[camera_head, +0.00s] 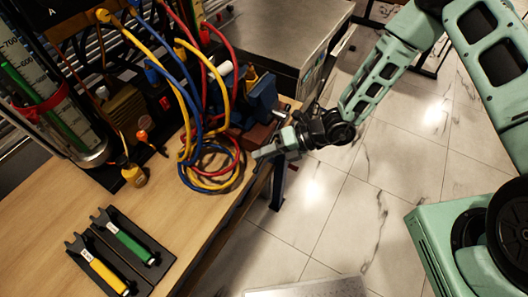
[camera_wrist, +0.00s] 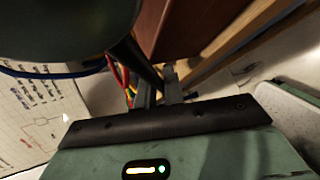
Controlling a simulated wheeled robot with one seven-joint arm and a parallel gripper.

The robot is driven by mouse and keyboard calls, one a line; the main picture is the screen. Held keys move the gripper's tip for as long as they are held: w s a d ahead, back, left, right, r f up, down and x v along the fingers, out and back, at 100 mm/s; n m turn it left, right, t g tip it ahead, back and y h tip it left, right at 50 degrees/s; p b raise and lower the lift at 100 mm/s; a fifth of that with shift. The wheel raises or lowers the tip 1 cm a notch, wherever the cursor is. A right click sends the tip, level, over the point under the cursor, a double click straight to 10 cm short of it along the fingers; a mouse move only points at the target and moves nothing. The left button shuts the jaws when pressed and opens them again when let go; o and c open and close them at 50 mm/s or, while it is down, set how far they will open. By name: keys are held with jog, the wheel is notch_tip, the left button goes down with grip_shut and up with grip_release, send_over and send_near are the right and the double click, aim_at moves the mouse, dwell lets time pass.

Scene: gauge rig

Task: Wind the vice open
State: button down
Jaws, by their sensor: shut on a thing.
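The vice (camera_head: 262,98) is blue with a reddish-brown part below it, and it stands at the right edge of the wooden bench. My gripper (camera_head: 281,142) is at the vice's near right side, just off the bench edge. In the wrist view my gripper (camera_wrist: 160,88) has its two dark fingers close together on a dark slanting bar, the vice handle (camera_wrist: 135,62). The handle's upper end runs behind a large dark rounded shape. I cannot tell how far apart the vice jaws are.
Coiled red, blue and yellow hoses (camera_head: 208,165) lie on the bench just left of the vice. Black holders with a green (camera_head: 130,245) and a yellow tool (camera_head: 105,275) lie nearer. A metal-topped cabinet (camera_head: 285,30) stands behind. The tiled floor to the right is open.

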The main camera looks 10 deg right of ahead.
jog(key=shift+w+a+r, duration=0.2)
jog(key=c, duration=1.5)
grip_release()
jog(key=shift+f, duration=0.1)
jog(key=shift+s, duration=0.1)
jog(key=shift+d, duration=0.2)
jog(key=b+v, duration=0.2)
jog(key=v, duration=1.5)
